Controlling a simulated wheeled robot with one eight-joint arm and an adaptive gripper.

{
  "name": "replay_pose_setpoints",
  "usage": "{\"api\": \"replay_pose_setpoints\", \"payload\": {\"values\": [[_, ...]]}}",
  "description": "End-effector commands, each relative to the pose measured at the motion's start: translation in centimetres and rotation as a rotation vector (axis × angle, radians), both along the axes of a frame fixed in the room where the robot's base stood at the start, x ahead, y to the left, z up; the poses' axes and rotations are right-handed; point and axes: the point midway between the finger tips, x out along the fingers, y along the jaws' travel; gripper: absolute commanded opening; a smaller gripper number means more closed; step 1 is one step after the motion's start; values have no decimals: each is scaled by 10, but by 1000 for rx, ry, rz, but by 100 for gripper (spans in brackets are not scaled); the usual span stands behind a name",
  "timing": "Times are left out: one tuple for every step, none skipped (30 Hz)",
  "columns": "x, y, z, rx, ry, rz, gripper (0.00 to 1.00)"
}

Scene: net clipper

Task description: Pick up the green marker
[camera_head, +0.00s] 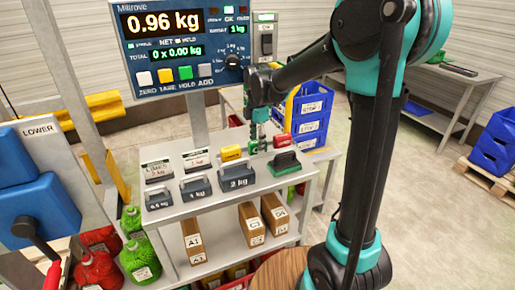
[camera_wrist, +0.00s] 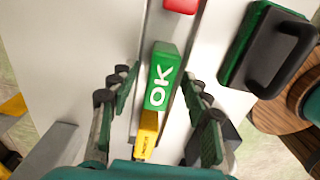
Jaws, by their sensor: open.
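The green marker (camera_wrist: 162,75) is a small block with white "OK" lettering. In the wrist view it sits in a grey rail, between the two open fingers of my gripper (camera_wrist: 158,85), with a visible gap on both sides. In the head view my gripper (camera_head: 257,138) points down over the back of the grey table, and the marker is mostly hidden around the fingertips. A yellow marker (camera_wrist: 146,135) is in line with it on the near side, and a red marker (camera_wrist: 181,4) is farther along the rail.
A green block with a black handle (camera_head: 284,162) stands right of the rail. Labelled grey weights (camera_head: 236,177) stand at the table's front. A scale display (camera_head: 165,40) reading 0.96 kg rises behind. Blue crates (camera_head: 310,112) are at the back right.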

Motion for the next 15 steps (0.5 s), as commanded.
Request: {"api": "replay_pose_setpoints", "payload": {"values": [[0,0,0,0,0,0,48],[0,0,0,0,0,0,48],[0,0,0,0,0,0,47],[0,0,0,0,0,0,43],[0,0,0,0,0,0,40],[0,0,0,0,0,0,35],[0,0,0,0,0,0,31],[0,0,0,0,0,0,27],[0,0,0,0,0,0,22],[0,0,0,0,0,0,18],[0,0,0,0,0,0,15],[0,0,0,0,0,0,10],[0,0,0,0,0,0,6],[0,0,0,0,0,0,2],[0,0,0,0,0,0,0]]}}
